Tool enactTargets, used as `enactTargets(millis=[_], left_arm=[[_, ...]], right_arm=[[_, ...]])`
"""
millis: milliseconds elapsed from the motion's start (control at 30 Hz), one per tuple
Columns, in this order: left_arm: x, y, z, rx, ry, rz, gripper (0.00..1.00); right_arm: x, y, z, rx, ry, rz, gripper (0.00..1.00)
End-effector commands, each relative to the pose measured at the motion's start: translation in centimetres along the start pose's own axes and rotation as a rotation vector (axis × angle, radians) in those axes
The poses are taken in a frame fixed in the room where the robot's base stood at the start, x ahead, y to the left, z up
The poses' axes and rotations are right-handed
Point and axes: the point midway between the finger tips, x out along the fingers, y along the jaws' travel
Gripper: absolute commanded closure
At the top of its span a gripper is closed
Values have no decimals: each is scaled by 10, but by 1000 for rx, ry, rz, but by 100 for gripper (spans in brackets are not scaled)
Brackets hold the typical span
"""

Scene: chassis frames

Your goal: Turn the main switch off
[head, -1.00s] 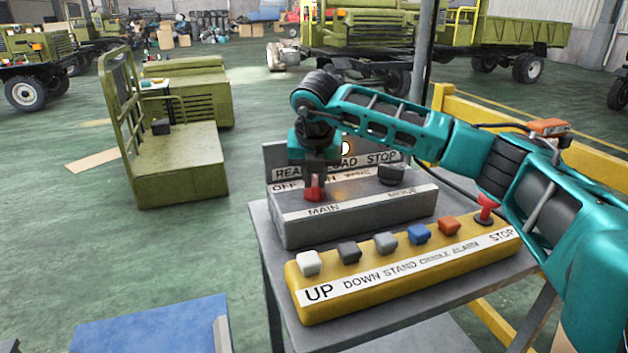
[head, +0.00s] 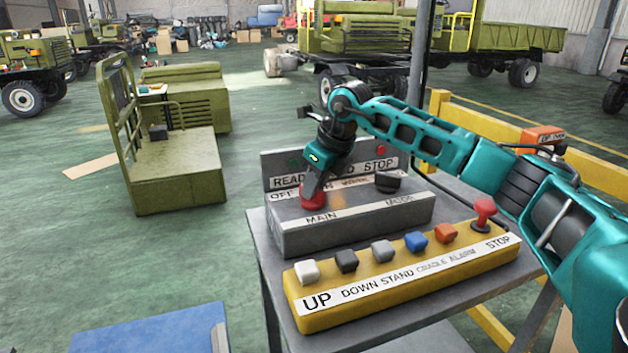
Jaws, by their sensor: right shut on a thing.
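The main switch (head: 312,199) is a red knob on top of the grey control box (head: 350,231), above the label MAIN. Part of the label OFF shows at its upper left; the label on its other side is partly hidden. My right gripper (head: 313,187) comes down on the red knob from above, tilted, and is shut on it. Its fingers hide the knob's upper part, so the knob's exact angle is hard to tell. My left gripper is not in view.
A black mode knob (head: 388,182) sits to the right on the same box. A yellow button panel (head: 400,281) with several coloured buttons and a red stop lever (head: 484,212) lies in front. Both rest on a grey table (head: 257,226). A yellow rail (head: 590,173) stands behind my right arm.

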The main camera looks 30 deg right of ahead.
Motion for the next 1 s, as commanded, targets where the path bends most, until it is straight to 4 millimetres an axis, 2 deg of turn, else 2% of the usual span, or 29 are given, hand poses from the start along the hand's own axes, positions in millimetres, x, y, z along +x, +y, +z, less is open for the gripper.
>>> enactTargets(millis=[400, 967, 1000], left_arm=[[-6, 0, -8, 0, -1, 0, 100], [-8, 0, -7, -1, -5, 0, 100], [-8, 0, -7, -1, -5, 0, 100]], right_arm=[[-1, -2, 0, -181, 2, 75, 100], [0, -2, 0, -210, 2, 85, 100], [0, -2, 0, -210, 2, 85, 79]])
